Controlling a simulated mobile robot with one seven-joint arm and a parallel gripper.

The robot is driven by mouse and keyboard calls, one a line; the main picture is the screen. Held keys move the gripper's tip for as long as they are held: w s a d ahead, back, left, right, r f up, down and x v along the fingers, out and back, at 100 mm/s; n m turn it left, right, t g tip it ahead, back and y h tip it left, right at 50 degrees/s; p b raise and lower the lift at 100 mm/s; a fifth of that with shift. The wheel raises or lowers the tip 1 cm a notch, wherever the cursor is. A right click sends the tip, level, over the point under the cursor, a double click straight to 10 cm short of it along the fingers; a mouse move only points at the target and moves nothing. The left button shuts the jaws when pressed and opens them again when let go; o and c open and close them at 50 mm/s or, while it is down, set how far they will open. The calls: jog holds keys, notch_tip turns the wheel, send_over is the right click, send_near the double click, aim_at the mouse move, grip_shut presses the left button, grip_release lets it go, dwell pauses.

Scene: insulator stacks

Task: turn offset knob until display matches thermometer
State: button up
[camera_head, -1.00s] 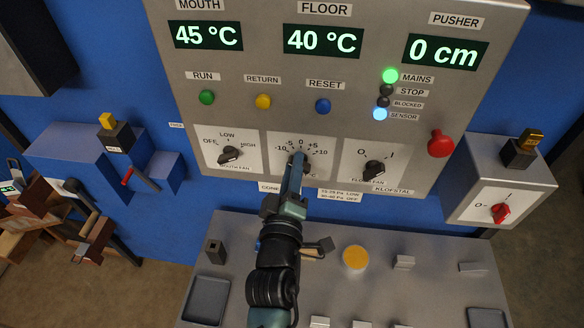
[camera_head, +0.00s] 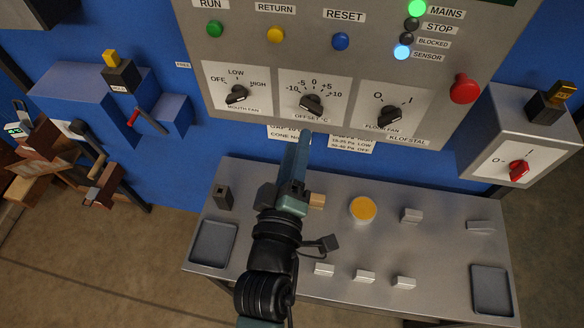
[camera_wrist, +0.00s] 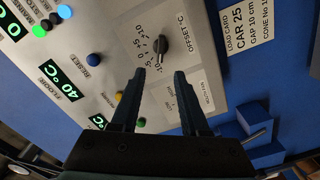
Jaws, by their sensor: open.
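The black offset knob (camera_head: 311,105) sits on a white plate on the grey panel, under a scale from -10 to +10. It also shows in the wrist view (camera_wrist: 161,47); I cannot tell its exact setting. The floor display (camera_wrist: 64,88) reads 40 °C in the wrist view. The mouth display (camera_wrist: 98,121) is mostly hidden behind a finger, with only "°C" showing. My gripper (camera_head: 306,136) is below the knob in the head view. In the wrist view my gripper (camera_wrist: 157,74) is open and empty, fingertips apart from the knob. I cannot make out a thermometer.
The mouth fan knob (camera_head: 236,94) and floor fan knob (camera_head: 391,116) flank the offset knob. A red mushroom button (camera_head: 464,89) is at right. A grey bench (camera_head: 330,230) with blocks and trays lies below. Blue boxes (camera_head: 95,95) stand left.

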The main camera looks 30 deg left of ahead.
jog(key=shift+b+v, duration=0.4)
jog(key=shift+v, duration=1.4)
jog(key=w+d+r+m+t+h, duration=0.1)
jog(key=w+d+r+m+t, duration=0.15)
jog(key=r, duration=0.55)
jog(key=w+d+r+m+t+h, duration=0.1)
jog(key=w+d+r+m, duration=0.15)
jog(key=r, duration=0.45)
jog(key=w+d+r+m+t+h, duration=0.1)
jog(key=w+d+r+m+t, duration=0.15)
jog(key=r, duration=0.55)
jog(key=s+d+r+m+t+h, duration=0.1)
jog(key=s+d+r+m+t, duration=0.1)
jog(key=r, duration=0.8)
jog(key=s+d+r+m+t+h+b, duration=0.1)
jog(key=s+d+r+m, duration=0.3)
jog(key=r, duration=0.7)
jog(key=shift+s+d+r+m+t, duration=0.2)
jog(key=shift+s+m+t, duration=0.3)
jog(key=shift+s+m, duration=0.4)
jog(key=shift+a, duration=0.2)
